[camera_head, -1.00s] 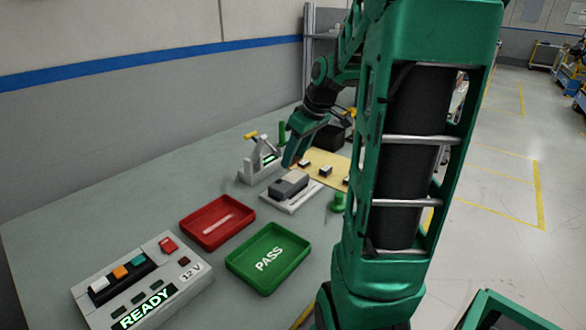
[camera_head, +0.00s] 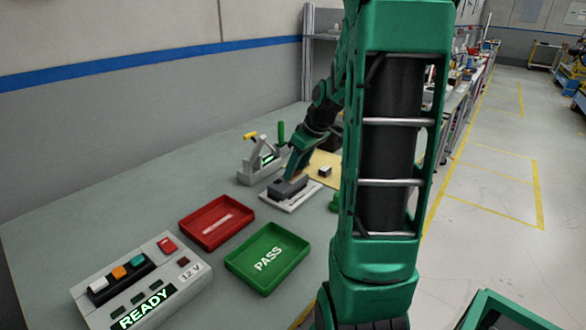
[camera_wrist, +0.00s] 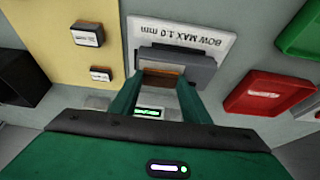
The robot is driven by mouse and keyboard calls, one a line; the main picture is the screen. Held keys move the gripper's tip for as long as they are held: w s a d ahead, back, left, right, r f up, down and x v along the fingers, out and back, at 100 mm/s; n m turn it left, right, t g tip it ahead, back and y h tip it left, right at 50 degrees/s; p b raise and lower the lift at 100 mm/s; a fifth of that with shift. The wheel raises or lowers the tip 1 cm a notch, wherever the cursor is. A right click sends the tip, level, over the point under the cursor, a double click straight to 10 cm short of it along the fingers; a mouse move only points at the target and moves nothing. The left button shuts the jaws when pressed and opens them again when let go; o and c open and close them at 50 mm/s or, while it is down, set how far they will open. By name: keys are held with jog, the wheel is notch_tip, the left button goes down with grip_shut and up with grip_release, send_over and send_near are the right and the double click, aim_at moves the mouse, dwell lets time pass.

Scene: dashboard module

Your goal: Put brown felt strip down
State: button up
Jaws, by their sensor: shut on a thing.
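The brown felt strip (camera_wrist: 162,71) shows as a thin brown band between my fingertips in the wrist view. My gripper (camera_wrist: 161,79) is shut on it, with a finger at each end. The strip is at a grey block (camera_wrist: 178,61) that lies on a white plate (camera_wrist: 203,38) lettered "BOW MAX 1.0 mm". I cannot tell whether the strip touches the block. In the head view my gripper (camera_head: 291,174) is low over the same grey block (camera_head: 289,188), and the strip is hidden.
A yellow mat (camera_wrist: 62,55) with small dark parts lies beside the plate. A red tray (camera_head: 217,222), a green PASS tray (camera_head: 267,258) and a READY box (camera_head: 142,279) stand nearer. A grey fixture with a yellow-tipped lever (camera_head: 256,160) stands behind the plate.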

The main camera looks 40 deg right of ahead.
jog(key=o, duration=1.1)
jog(key=shift+f, duration=0.1)
jog(key=a+v, duration=0.1)
jog(key=v, duration=1)
jog(key=s+a+f+m+g, duration=0.1)
jog(key=s+a+f+m, duration=0.1)
jog(key=s, duration=0.4)
jog(key=s+a+f+m+g, duration=0.2)
jog(key=s+a+f+m, duration=0.1)
jog(key=s+a, duration=0.4)
jog(key=s+a+f+m+g, duration=0.1)
jog(key=s+a+f+m, duration=0.2)
jog(key=s+a, duration=0.2)
jog(key=shift+s+a+f+g, duration=0.1)
jog(key=shift+s+f+g, duration=0.1)
jog(key=shift+s, duration=0.25)
jog(key=shift+s+a+f+g, duration=0.1)
jog(key=shift+s+f, duration=0.05)
jog(key=shift+s, duration=0.3)
